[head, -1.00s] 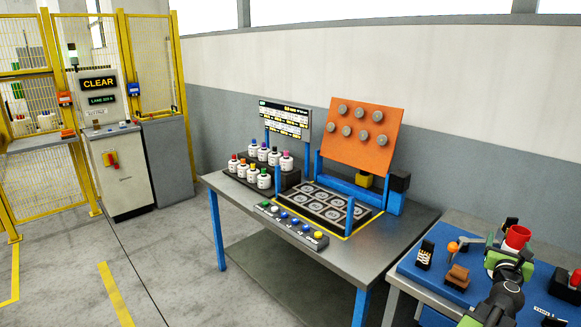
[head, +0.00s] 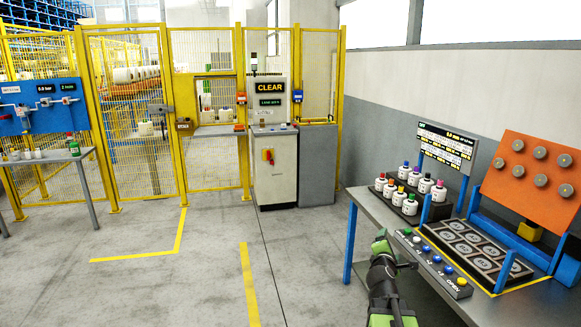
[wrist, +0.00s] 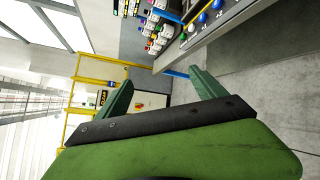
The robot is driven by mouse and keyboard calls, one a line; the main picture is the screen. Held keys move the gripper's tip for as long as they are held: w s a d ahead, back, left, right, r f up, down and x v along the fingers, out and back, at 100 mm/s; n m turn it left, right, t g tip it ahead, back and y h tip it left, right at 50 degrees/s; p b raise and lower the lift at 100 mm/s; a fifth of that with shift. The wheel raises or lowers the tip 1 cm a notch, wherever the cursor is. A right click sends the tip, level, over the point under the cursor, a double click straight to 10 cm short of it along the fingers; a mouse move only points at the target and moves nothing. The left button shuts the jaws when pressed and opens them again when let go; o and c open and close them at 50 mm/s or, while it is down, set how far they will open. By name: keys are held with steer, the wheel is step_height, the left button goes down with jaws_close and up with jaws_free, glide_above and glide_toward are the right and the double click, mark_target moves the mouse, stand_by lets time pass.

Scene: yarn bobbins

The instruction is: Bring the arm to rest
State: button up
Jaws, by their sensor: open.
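My gripper (wrist: 160,92) shows in the wrist view as two green fingers spread apart, with nothing between them. The wrist view is turned on its side. In the head view my arm is at the lower middle right, in front of the left end of the grey workbench (head: 362,203). The fingertips are hard to make out there. The gripper appears apart from the bench and its button panel (head: 432,262).
Several white bobbins (head: 408,193) with coloured tops stand on a dark rack. A numbered tray (head: 480,243) sits below a tilted orange board (head: 530,175). A control cabinet (head: 271,165) reading CLEAR stands by the yellow mesh fence (head: 130,120). The floor (head: 190,280) at left is open.

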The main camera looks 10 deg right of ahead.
steer(key=s+a+f+m+g+y, duration=0.2)
steer(key=a+f+m+g, duration=0.15)
steer(key=a+f, duration=0.45)
steer(key=s+a+f+m+g+y, duration=0.1)
steer(key=a+f+m+g+y, duration=0.2)
steer(key=a, duration=0.9)
steer(key=s+a+f+m+g+y, duration=0.1)
steer(key=s+a+f+m+g, duration=0.2)
steer(key=s, duration=0.4)
steer(key=s+a+f+m+g+y, duration=0.2)
steer(key=s+a+f+m+g, duration=0.1)
steer(key=s+a+m, duration=0.3)
steer(key=shift+s+f+m+y, duration=0.3)
steer(key=shift+s+f+m, duration=0.2)
steer(key=shift+s+m, duration=0.55)
steer(key=shift+s, duration=0.1)
